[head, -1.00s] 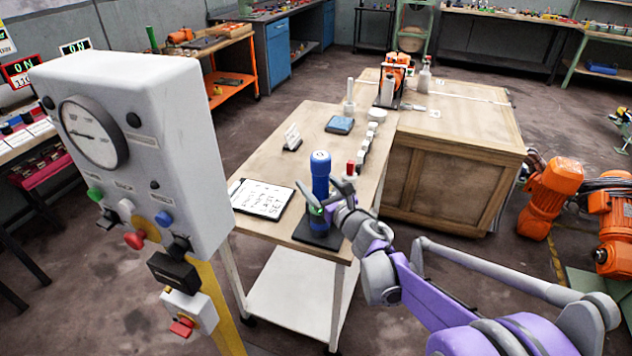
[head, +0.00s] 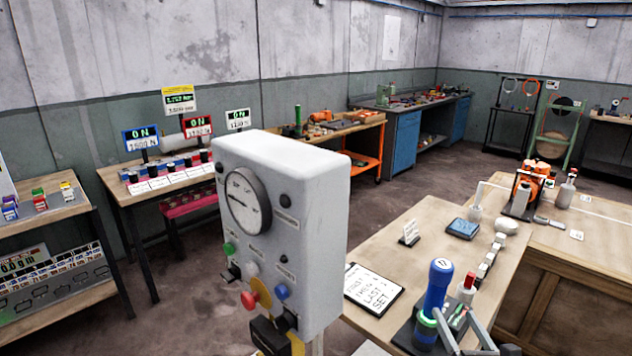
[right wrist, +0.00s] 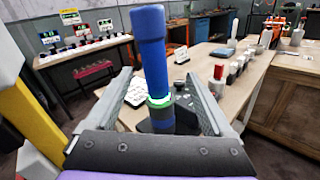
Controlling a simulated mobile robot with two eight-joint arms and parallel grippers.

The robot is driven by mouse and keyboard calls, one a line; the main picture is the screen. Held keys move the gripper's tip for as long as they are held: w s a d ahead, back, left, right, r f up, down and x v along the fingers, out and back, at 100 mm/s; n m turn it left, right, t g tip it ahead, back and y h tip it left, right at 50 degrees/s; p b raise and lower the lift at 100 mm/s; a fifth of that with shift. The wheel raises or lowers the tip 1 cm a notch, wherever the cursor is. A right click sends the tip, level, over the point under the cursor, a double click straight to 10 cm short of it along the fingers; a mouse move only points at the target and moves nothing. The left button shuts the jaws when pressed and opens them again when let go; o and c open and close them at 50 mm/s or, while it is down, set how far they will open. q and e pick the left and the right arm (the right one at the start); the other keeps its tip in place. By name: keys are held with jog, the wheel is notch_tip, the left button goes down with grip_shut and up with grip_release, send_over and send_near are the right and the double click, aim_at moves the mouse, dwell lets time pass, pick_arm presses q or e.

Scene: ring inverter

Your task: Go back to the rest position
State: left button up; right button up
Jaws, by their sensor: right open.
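My right gripper (head: 462,322) is at the front edge of the wooden table, at the bottom right of the head view. In the right wrist view its two fingers (right wrist: 160,105) are spread wide. A blue cylinder (head: 437,288) stands upright on a dark base plate (head: 408,336), with a glowing green ring (head: 427,318) low on it. In the right wrist view the blue cylinder (right wrist: 151,50) stands between or just beyond the open fingers, with no finger visibly touching it. My left gripper is not in view.
A grey control box (head: 310,215) with a gauge and buttons stands left of the table. A written board (head: 373,288), a blue pad (head: 463,228) and a red-topped piece (head: 467,288) are on the table (head: 400,250). Benches line the walls. Floor shows at the left.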

jog(key=s+a+f+m+g+p, duration=0.2)
jog(key=s+a+m+g, duration=0.2)
jog(key=m, duration=0.7)
jog(key=s+a+f+m+g+p, duration=0.2)
jog(key=s+a+m, duration=0.4)
jog(key=s+m, duration=0.3)
jog(key=s+a+f+m+g+y+p, duration=0.1)
jog(key=s+a+m+g+p, duration=0.3)
jog(key=m, duration=0.9)
jog(key=s+a+f+g, duration=0.1)
jog(key=s+g, duration=0.1)
jog(key=s, duration=0.1)
jog(key=shift+a+f+g, duration=0.3)
